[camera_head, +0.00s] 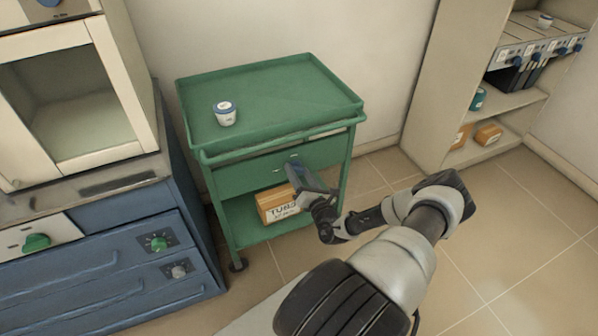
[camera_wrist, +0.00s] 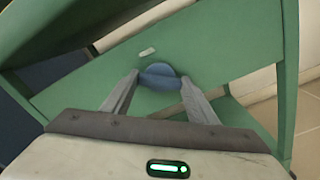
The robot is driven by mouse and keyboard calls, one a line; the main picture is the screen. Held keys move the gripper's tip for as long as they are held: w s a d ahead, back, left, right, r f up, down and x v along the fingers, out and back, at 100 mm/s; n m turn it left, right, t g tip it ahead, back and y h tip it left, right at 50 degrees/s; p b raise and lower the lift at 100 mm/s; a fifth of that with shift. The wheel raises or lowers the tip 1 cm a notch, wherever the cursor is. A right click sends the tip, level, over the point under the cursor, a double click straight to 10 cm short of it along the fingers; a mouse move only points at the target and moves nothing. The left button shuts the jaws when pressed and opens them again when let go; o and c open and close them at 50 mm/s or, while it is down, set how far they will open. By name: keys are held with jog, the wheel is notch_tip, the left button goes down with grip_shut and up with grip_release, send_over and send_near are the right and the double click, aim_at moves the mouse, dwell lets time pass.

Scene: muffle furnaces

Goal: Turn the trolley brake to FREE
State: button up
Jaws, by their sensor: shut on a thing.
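The green trolley (camera_head: 262,95) stands against the wall in the head view, with a drawer front and a lower shelf. My gripper (camera_head: 292,168) reaches its front panel from the right. In the wrist view my gripper (camera_wrist: 158,82) has its two fingers on either side of a blue rounded knob (camera_wrist: 160,74) on the green panel. The fingers are shut on this knob. A small pale mark or label (camera_wrist: 147,52) sits on the panel just above the knob. No lettering is readable, so the knob's setting cannot be told. In the head view my gripper hides the knob.
A blue cabinet (camera_head: 110,255) with a furnace (camera_head: 75,120) stands close at left. Shelving (camera_head: 510,110) is at right; floor between is clear.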

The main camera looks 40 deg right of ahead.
jog(key=m, duration=0.5)
jog(key=shift+m, duration=0.3)
jog(key=m, duration=0.5)
jog(key=shift+m, duration=0.4)
jog(key=o, duration=1)
jog(key=shift+o, duration=0.2)
jog(key=shift+s, duration=0.1)
jog(key=p+v, duration=0.2)
jog(key=v, duration=1.5)
jog(key=shift+a+r, duration=0.1)
